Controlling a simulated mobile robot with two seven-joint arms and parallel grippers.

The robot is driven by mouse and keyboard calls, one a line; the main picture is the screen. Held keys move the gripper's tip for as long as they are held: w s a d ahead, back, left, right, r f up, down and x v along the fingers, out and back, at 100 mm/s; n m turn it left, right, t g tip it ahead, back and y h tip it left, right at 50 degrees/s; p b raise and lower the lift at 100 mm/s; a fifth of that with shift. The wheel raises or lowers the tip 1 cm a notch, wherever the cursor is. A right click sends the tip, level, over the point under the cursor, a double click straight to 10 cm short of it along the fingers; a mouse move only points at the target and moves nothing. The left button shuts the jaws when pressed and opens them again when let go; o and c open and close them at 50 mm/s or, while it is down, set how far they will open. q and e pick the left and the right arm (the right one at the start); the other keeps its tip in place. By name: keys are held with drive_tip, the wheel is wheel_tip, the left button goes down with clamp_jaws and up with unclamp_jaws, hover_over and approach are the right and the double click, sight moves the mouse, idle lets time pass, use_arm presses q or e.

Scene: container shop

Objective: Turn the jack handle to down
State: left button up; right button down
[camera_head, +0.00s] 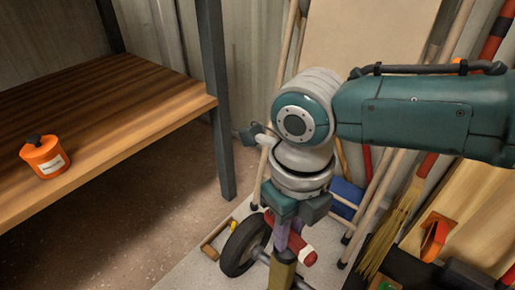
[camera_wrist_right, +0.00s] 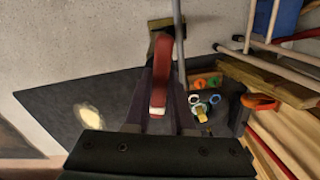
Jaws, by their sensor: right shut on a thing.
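The jack handle (camera_head: 300,247) is red with a pale band near its end. In the head view it sticks out past my right gripper (camera_head: 287,232), slanting toward the lower right. In the right wrist view the handle (camera_wrist_right: 164,70) lies between the dark fingers of my right gripper (camera_wrist_right: 163,90), which is shut on it. A black wheel (camera_head: 241,248) and a grey bar stand beside the handle low in the head view. The fingers and wrist hide part of the handle and its mount. My left gripper is not in view.
A wooden bench (camera_head: 110,95) with an orange can (camera_head: 45,157) stands at the left, with a dark leg (camera_head: 215,110). Poles, a straw broom (camera_head: 392,228) and a blue object (camera_head: 345,197) crowd the wall behind. Bare floor (camera_head: 130,235) lies below the bench.

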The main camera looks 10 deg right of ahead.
drive_tip(key=shift+n, duration=1.3)
drive_tip(key=c, duration=0.8)
unclamp_jaws()
drive_tip(key=shift+o, duration=0.2)
wheel_tip(320, 180, up, 10)
drive_tip(key=p, duration=0.6)
